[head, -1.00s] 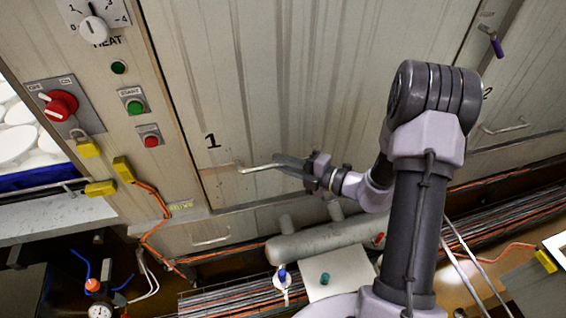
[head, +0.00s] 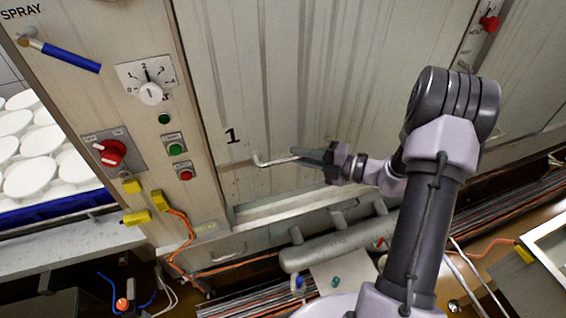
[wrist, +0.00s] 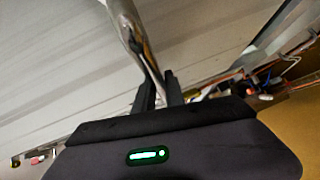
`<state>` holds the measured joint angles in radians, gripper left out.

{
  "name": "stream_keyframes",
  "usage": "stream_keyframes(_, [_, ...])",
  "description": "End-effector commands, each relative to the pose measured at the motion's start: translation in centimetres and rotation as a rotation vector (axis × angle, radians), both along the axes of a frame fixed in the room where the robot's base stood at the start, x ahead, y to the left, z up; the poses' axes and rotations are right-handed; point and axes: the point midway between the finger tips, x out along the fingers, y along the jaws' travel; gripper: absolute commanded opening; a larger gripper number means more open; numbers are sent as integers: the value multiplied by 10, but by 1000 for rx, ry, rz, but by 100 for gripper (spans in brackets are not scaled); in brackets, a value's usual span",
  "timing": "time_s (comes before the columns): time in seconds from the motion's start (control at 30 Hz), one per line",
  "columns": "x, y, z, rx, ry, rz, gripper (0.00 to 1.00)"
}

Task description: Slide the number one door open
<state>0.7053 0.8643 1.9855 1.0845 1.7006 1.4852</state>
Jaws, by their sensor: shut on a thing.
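The number one door (head: 275,85) is a tall, pale ribbed panel with a black "1" (head: 232,136) near its lower left. Its bar handle (head: 270,162) sticks out just right of the number. My gripper (head: 328,154) is shut on the right part of this handle. In the wrist view the metal handle (wrist: 128,30) runs down between my two dark fingers (wrist: 160,92). Below the handle is a plain strip above the sill (head: 290,203). I cannot tell how large any opening there is.
Left of the door is a control panel with a dial (head: 150,93), a red switch (head: 112,152) and yellow padlocks (head: 137,217). A grey pipe (head: 340,242) and orange cables lie below the sill. White moulds (head: 32,178) stand at far left.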

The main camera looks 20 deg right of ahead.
Motion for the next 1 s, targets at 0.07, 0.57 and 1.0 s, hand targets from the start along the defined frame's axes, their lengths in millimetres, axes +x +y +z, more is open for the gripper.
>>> stream_keyframes(0.07, [0, -5, 45, 0, -2, 3, 0])
stream_keyframes(0.57, [0, -9, 223, 1, -3, 4, 0])
stream_keyframes(1.0, [0, -9, 333, 3, -1, 3, 0])
